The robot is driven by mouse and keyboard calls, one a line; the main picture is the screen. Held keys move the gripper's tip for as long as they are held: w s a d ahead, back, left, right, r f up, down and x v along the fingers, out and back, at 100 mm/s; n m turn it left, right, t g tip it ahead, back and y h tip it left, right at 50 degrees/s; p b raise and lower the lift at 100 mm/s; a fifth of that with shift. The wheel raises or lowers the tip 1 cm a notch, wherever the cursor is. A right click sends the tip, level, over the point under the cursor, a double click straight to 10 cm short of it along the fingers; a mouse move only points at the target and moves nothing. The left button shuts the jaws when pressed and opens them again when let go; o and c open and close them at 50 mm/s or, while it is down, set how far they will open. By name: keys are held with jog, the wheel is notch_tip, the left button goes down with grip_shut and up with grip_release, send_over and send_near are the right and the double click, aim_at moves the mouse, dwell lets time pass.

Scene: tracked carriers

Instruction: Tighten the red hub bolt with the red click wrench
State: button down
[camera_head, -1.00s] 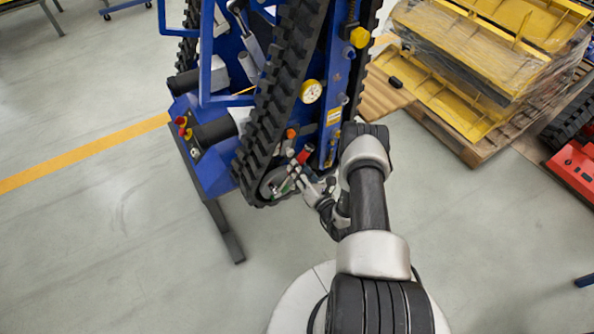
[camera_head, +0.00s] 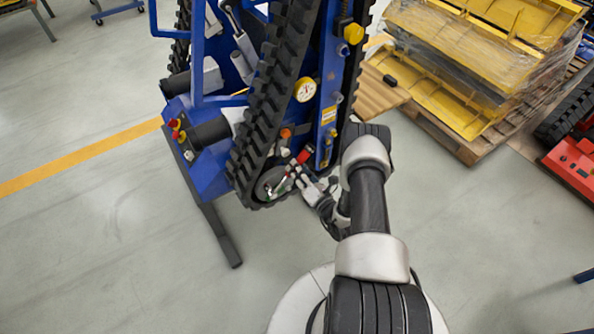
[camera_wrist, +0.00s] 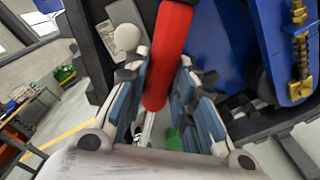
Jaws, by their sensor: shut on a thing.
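The red click wrench (camera_wrist: 168,50) has a thick red handle, which runs between my gripper's fingers in the wrist view. My gripper (camera_wrist: 160,85) is shut on this handle. In the head view the red handle (camera_head: 303,157) shows small beside the lower end of the black track, with my gripper (camera_head: 298,178) at it. The wheel hub (camera_head: 268,184) sits low inside the track loop, just left of my gripper. A small green part shows near the hub. I cannot make out the red hub bolt, nor whether the wrench's head touches it.
The blue tracked carrier (camera_head: 328,125) stands upright, with a black track (camera_head: 268,95) and a gauge (camera_head: 305,90). A dark support bar (camera_head: 217,232) reaches over the floor at its left. Wrapped yellow parts (camera_head: 470,60) lie on a pallet at right. The floor at left is clear.

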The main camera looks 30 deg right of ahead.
jog(key=shift+d+f+b, duration=0.15)
jog(key=shift+d+b, duration=0.05)
jog(key=shift+b, duration=0.15)
jog(key=shift+a+r, duration=0.2)
dwell(0.5)
jog(key=shift+s+d+p, duration=0.1)
jog(key=shift+s+p, duration=0.3)
jog(key=shift+s, duration=1.4)
jog(key=shift+s, duration=2)
